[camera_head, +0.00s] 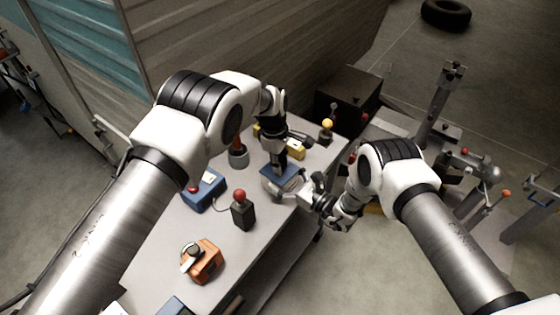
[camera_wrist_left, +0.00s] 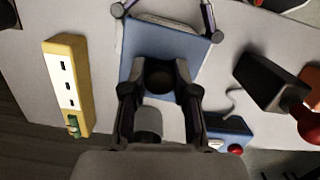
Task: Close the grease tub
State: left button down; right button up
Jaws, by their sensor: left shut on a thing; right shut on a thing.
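The grease tub (camera_head: 272,191) is a small pale box near the right edge of the workbench. Its blue lid (camera_head: 288,184) is over its top; the lid also shows as a blue square in the left wrist view (camera_wrist_left: 190,52). My left gripper (camera_head: 280,168) points down from above, its fingers (camera_wrist_left: 158,88) shut around the lid's dark round knob (camera_wrist_left: 159,75). My right gripper (camera_head: 306,194) comes from the right and is shut on the tub, one finger at each side. The arms hide part of the seam, so I cannot tell whether the lid sits fully down.
The bench's right edge is close to the tub.

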pick_arm(q)
jog(key=shift+f, duration=0.25)
jog(key=c, duration=0.8)
grip_release()
notch_tip(320, 180, up, 12)
jog(key=a, duration=0.1)
jog(key=shift+w+a, duration=0.15)
jog(key=shift+w, duration=0.2)
pick_arm(e)
jog(key=o, duration=1.4)
jog(key=shift+o, duration=0.2)
